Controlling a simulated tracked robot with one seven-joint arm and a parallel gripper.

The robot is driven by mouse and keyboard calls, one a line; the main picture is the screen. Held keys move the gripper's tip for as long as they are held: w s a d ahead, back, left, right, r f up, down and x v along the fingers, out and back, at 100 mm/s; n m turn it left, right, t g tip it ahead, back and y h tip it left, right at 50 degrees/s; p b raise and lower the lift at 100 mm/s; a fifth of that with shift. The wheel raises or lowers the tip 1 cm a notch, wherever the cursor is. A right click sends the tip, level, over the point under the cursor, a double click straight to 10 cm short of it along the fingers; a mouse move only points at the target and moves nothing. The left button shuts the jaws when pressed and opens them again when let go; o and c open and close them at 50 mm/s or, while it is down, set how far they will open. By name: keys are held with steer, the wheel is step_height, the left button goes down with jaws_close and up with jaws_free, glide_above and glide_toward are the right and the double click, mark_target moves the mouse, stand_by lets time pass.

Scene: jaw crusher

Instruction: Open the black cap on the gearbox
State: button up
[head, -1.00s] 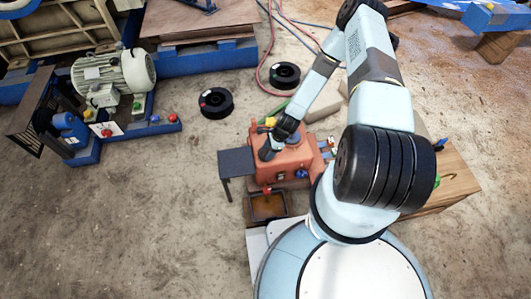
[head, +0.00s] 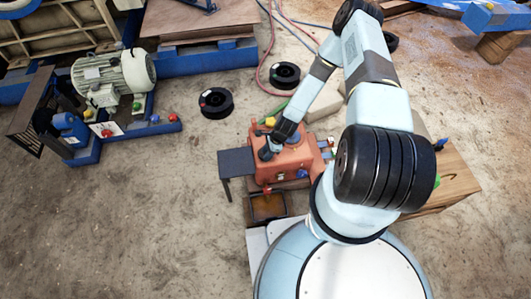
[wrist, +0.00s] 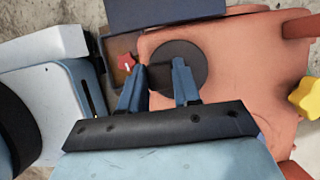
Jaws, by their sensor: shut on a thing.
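The orange-red gearbox (head: 295,165) stands on the floor in front of my base. In the wrist view the gearbox (wrist: 225,50) fills the right side. The round black cap (wrist: 190,55) lies on its top face, with a dark raised grip piece in its middle. My gripper (wrist: 158,72) is over the cap, its two blue fingers on either side of that raised piece and shut on it. The cap looks seated flat on the gearbox. In the head view my gripper (head: 265,154) reaches down to the gearbox's left part and hides the cap.
A dark small table (head: 237,162) stands left of the gearbox, with a tray (head: 268,207) in front. Two black spools (head: 216,103) lie behind.

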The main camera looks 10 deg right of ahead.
jaws_close()
